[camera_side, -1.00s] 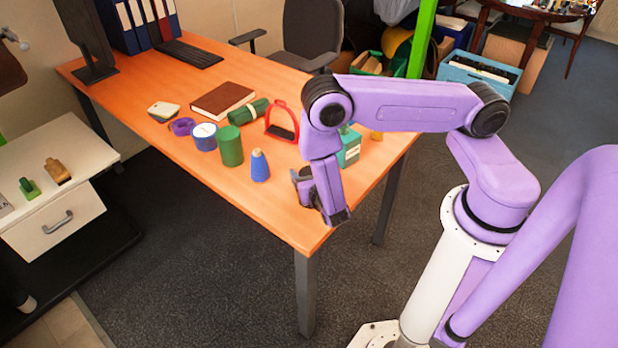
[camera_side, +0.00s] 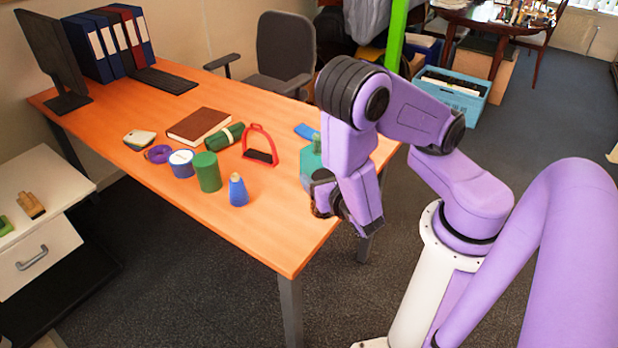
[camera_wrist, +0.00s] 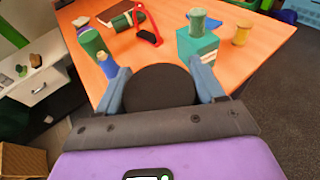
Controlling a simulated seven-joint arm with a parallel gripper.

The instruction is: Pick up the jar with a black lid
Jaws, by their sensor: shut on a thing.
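The jar with a black lid shows in the wrist view as a round black lid (camera_wrist: 160,88) between my fingers, which press on it from both sides. My gripper (camera_wrist: 160,76) is shut on it. The jar's body is hidden below the lid. In the side view my gripper (camera_side: 322,196) is at the right edge of the orange desk, and only a small dark bit of the jar shows there. I cannot tell how far the jar is above the desk.
A teal box (camera_wrist: 197,44) with a green roll on it stands just beyond my gripper, with a yellow piece (camera_wrist: 242,33) to its right. A blue cone-shaped bottle (camera_side: 238,190), a green cylinder (camera_side: 207,172) and a red stirrup (camera_side: 261,146) stand further left. The desk's near corner (camera_side: 290,258) is clear.

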